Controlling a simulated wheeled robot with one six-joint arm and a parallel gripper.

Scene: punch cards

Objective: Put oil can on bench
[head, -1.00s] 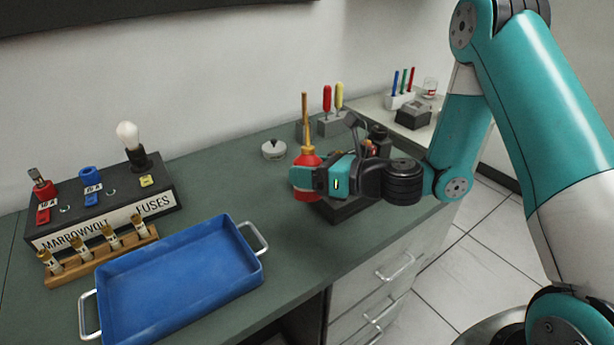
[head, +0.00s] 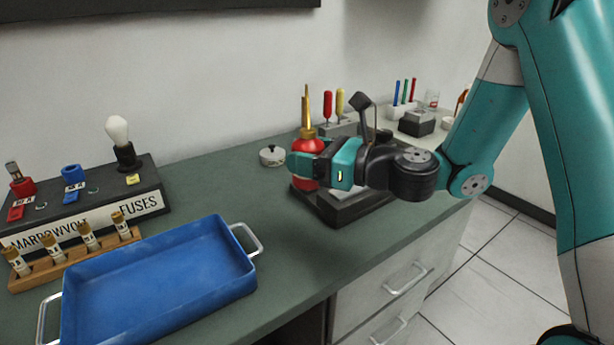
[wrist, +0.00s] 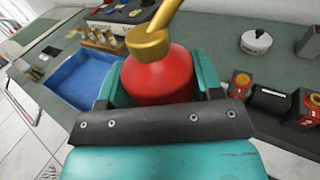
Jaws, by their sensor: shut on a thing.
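The oil can (head: 310,146) has a red body with a brass collar and a long brass spout. My gripper (head: 312,165) is shut on its red body and holds it upright. In the wrist view the red body of the oil can (wrist: 160,78) sits between the teal fingers. The bench (head: 255,200) has a dark green top. The can is over its right part, by a dark box-like base; whether its bottom touches anything is hidden by my gripper.
A blue tray (head: 160,285) with metal handles lies at the front left. A fuse panel (head: 80,205) and a wooden rack of fuses (head: 75,258) stand left. A small round tin (head: 272,156) is behind. Green top between tray and dark base (head: 338,208) is clear.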

